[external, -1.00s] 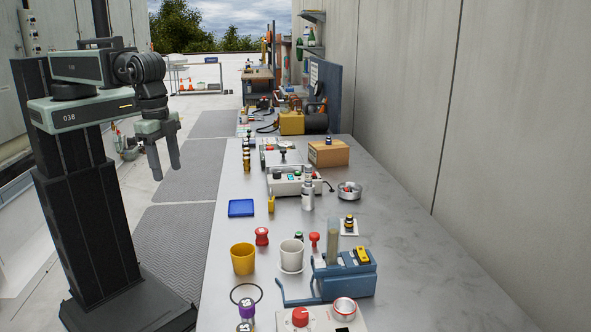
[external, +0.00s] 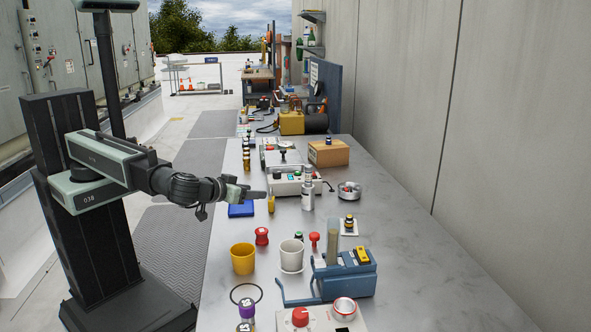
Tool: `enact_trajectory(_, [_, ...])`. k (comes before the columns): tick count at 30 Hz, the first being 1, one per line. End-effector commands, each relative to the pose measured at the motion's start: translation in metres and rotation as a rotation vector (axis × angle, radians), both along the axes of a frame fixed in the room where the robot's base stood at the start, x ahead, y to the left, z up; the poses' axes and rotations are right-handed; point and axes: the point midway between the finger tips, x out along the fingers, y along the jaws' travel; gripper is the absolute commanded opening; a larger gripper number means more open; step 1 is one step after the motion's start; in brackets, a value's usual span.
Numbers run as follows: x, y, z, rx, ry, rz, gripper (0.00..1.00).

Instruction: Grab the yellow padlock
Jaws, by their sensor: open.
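A small yellow upright item that looks like the padlock (external: 271,206) stands on the metal bench, just right of the blue tray (external: 238,210). It is too small to make out its shackle. My gripper (external: 257,194) reaches level over the left bench edge, pointing right. Its fingertips appear just above and left of the yellow item in the picture. I cannot tell whether they touch it. The gripper is open and seen from the side, so the gap between its fingers hardly shows. The gripper covers part of the blue tray's upper edge.
A grey control box (external: 290,187) and a silver bottle (external: 308,196) stand close to the right of the yellow item. A red knob (external: 262,236), a yellow cup (external: 243,259) and a white cup (external: 291,254) stand nearer the camera.

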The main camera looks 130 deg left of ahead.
Motion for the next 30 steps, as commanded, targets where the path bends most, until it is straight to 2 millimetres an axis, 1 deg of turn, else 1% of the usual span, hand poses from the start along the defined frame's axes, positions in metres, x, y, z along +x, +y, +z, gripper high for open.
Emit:
enact_trajectory(1, [0.000,0.000,-0.015,0.000,0.000,0.001,0.51])
enact_trajectory(8, [-0.001,0.003,-0.015,-0.002,0.001,0.003,0.51])
enact_trajectory(13, [0.000,0.022,-0.024,-0.003,0.002,0.002,0.51])
enact_trajectory(17, [0.000,0.026,-0.024,-0.003,0.003,0.002,0.51])
enact_trajectory(20, [0.000,0.034,-0.028,-0.003,0.002,0.003,0.51])
enact_trajectory(27, [0.002,0.070,-0.043,-0.004,0.002,0.002,0.51])
enact_trajectory(30, [0.003,0.074,-0.043,-0.005,0.002,-0.001,0.51])
